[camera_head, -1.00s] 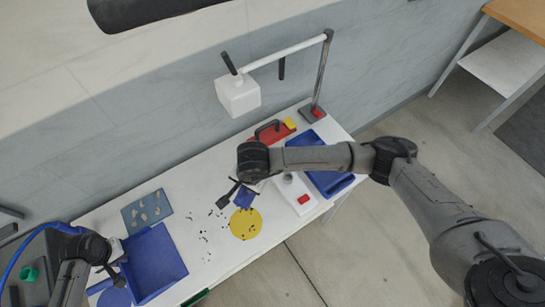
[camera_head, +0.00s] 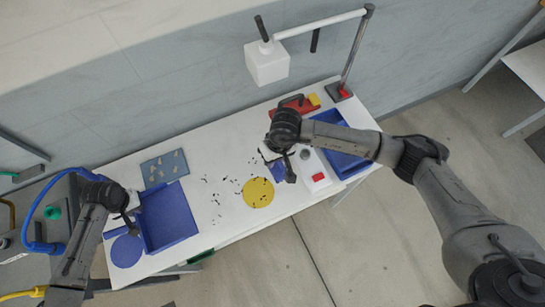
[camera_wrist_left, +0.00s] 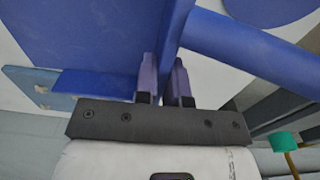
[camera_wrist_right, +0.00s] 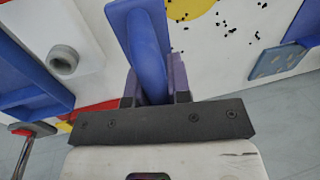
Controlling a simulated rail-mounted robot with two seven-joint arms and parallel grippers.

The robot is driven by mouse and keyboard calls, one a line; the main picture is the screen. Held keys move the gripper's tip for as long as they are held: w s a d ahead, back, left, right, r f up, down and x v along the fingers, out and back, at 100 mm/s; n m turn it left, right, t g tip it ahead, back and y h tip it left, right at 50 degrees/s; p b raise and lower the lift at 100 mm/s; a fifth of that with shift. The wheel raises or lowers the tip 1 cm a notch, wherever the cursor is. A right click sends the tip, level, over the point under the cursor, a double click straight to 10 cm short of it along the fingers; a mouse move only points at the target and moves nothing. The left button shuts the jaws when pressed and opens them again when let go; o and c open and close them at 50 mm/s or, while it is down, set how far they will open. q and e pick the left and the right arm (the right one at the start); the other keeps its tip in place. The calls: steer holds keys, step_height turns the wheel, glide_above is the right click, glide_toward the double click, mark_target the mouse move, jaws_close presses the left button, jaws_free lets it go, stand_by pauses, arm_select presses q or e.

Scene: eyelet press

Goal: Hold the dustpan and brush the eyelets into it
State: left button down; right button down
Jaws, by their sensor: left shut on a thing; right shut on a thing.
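The blue dustpan (camera_head: 168,216) is at the left end of the white table, its flat pan beside the scattered eyelets. My left gripper (camera_head: 132,216) is shut on it; the left wrist view shows the fingers (camera_wrist_left: 165,82) closed around a blue part beside the round handle (camera_wrist_left: 250,45). Small dark eyelets (camera_head: 217,201) lie loose between the dustpan and the yellow disc (camera_head: 258,193), some on the disc. My right gripper (camera_head: 287,168) is just right of the disc. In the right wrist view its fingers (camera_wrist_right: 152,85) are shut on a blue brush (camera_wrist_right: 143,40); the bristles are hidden.
A blue-grey plate with pale pieces (camera_head: 164,169) lies behind the dustpan, and a blue disc (camera_head: 126,251) in front.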

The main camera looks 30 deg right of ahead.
steer(key=shift+f, duration=2.65)
steer(key=shift+a, duration=0.1)
steer(key=shift+s+a, duration=0.15)
steer(key=shift+a, duration=13.4)
steer(key=shift+a+r, duration=0.15)
steer(key=shift+a, duration=1.05)
steer(key=shift+a+r, duration=0.15)
steer(key=shift+a, duration=1)
step_height(320, 180, up, 6)
